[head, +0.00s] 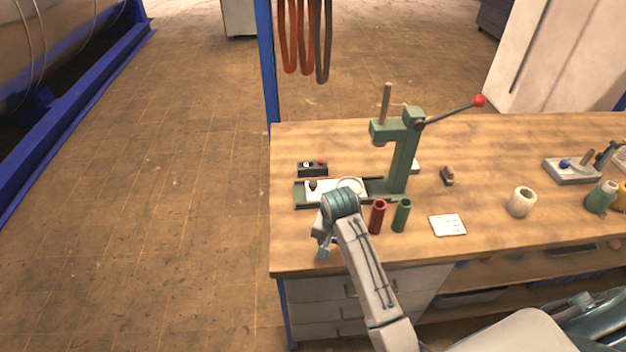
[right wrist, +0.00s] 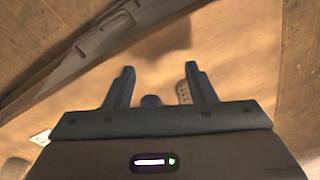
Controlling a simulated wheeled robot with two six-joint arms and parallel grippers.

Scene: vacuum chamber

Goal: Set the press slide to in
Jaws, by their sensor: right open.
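The green arbor press (head: 402,155) stands on the wooden bench, with a red-knobbed lever pointing up and right. Its slide (head: 333,189) is a pale plate with a dark knob (head: 313,185) near its left end, lying in the green base rails left of the column. My right arm partly covers the front of the slide. My right gripper (head: 325,246) is over the bench's front left part, in front of the slide and apart from the knob. In the right wrist view its two fingers (right wrist: 159,70) are spread and empty. My left gripper is not in view.
A red cylinder (head: 378,216) and a green cylinder (head: 401,215) stand close to the right of my arm. A small black box (head: 312,169) lies behind the slide. A white card (head: 448,225) and a cream roll (head: 521,202) are farther right.

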